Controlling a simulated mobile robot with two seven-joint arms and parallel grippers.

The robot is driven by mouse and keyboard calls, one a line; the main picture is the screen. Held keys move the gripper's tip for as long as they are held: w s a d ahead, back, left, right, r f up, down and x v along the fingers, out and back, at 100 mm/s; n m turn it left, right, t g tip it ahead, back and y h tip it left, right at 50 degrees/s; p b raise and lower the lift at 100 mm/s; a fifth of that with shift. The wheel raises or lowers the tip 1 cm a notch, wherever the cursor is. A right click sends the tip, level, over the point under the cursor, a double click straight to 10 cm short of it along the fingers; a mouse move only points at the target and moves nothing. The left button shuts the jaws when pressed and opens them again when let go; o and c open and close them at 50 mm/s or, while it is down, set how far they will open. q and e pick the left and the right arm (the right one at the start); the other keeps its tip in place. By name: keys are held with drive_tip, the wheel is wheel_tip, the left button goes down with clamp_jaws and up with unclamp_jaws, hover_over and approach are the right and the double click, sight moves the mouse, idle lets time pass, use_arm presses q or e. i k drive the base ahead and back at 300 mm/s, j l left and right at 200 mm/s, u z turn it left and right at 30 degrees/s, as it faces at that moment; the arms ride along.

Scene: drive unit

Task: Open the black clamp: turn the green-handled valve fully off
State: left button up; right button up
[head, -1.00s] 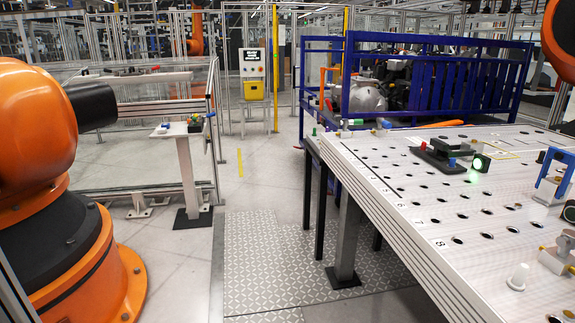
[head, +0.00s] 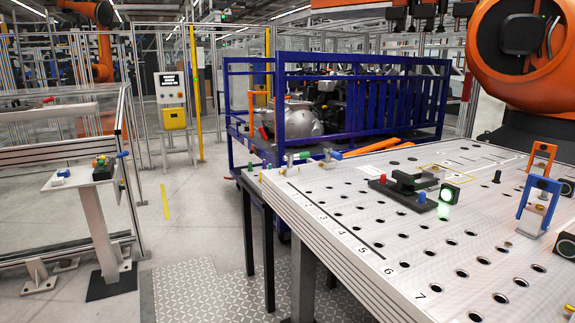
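The black clamp (head: 408,186) sits on the perforated table, with a small red knob (head: 383,179) at its left and a blue knob (head: 421,197) at its front. Whether its jaw is open is too small to tell. A green handle (head: 298,157) shows at the table's far left corner, beside a blue handle (head: 334,154). The green one looks roughly level, but its exact angle is too small to tell. Neither of my grippers is in view.
The white perforated table (head: 330,215) fills the right. A lit green lamp (head: 448,194), blue bracket (head: 538,202) and orange bracket (head: 541,157) stand on it. A blue cage (head: 400,95) is behind. A small pedestal (head: 98,220) stands left; floor between is clear.

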sight(289, 157)
drive_tip(key=i+j+z, duration=0.2)
drive_tip(key=i+j, duration=0.45)
drive_tip(key=i, duration=0.1)
